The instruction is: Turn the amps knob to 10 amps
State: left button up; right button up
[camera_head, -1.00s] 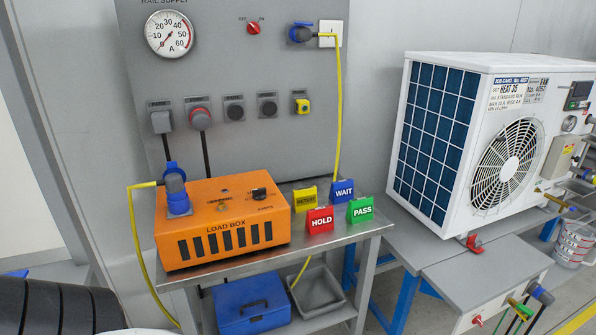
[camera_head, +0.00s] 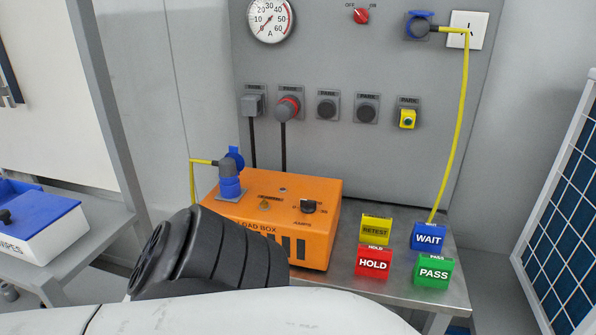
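The orange load box (camera_head: 321,230) stands on the metal bench, partly hidden at its lower left by my arm. Its black amps knob (camera_head: 308,206) is on the top face near the right end, with small markings around it too small to read. A blue plug (camera_head: 231,179) with a yellow cable is fitted at the left of the box top. The round rail supply gauge (camera_head: 270,18) on the panel has its needle pointing to the lower left, near the low end. Neither gripper's fingers show; only my arm links cross the bottom of the picture.
RETEST (camera_head: 376,230), WAIT (camera_head: 429,237), HOLD (camera_head: 374,262) and PASS (camera_head: 433,273) signs stand right of the box. A red switch (camera_head: 361,16) and a blue socket plug (camera_head: 418,26) are on the panel. A blue-lidded box (camera_head: 40,222) is at left. Space above the load box is clear.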

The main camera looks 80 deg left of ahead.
aim_at(307, 206)
jog(key=u, duration=2.2)
